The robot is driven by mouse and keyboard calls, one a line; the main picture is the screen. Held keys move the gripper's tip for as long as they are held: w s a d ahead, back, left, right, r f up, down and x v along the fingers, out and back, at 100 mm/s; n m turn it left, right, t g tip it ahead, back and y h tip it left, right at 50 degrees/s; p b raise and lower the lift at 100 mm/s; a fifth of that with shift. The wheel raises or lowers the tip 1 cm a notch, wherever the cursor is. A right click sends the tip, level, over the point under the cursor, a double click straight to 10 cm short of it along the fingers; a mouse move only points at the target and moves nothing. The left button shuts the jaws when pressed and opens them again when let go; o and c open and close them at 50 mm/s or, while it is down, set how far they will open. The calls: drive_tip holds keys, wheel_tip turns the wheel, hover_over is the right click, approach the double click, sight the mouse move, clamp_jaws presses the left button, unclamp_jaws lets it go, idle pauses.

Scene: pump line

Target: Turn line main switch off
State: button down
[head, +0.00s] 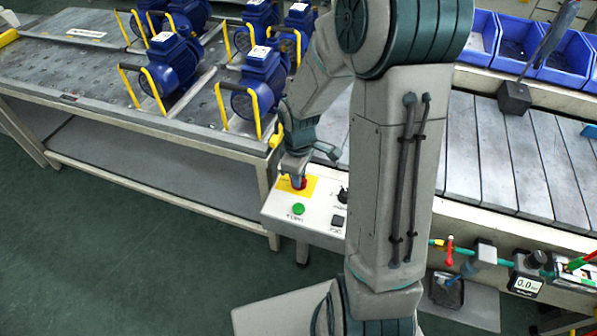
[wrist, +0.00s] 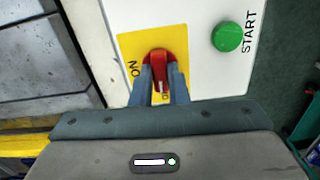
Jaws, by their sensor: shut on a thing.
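The line main switch is a red rotary knob (wrist: 159,58) on a yellow plate (wrist: 129,42), set in a pale control panel (head: 322,225). In the head view the red knob (head: 299,183) shows just under my fingers. My gripper (wrist: 163,82) is shut on the knob, one finger on each side of its handle. In the head view my gripper (head: 296,172) points down onto it. "ON" is printed left of the knob in the wrist view. Another label between my fingers is mostly hidden.
A green START button (wrist: 227,37) sits close beside the yellow plate. A black knob (head: 343,194) and a dark button (head: 337,221) are also on the panel. Blue pumps (head: 171,67) stand on the bench at left. A slatted conveyor (head: 480,150) runs behind my arm.

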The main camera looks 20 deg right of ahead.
drive_tip(key=shift+n, duration=0.5)
drive_tip(key=c, duration=1.4)
unclamp_jaws()
wheel_tip(320, 180, up, 14)
drive_tip(key=p, duration=0.1)
drive_tip(key=s+r+m+t, duration=0.1)
drive_tip(key=s+r+m, duration=0.1)
drive_tip(key=s+m, duration=0.3)
drive_tip(key=s+r+m+t, duration=0.1)
drive_tip(key=s+r+m, duration=0.2)
drive_tip(key=s+m, duration=0.3)
drive_tip(key=s, duration=0.3)
drive_tip(key=shift+a+t, duration=0.2)
drive_tip(key=shift+t, duration=0.2)
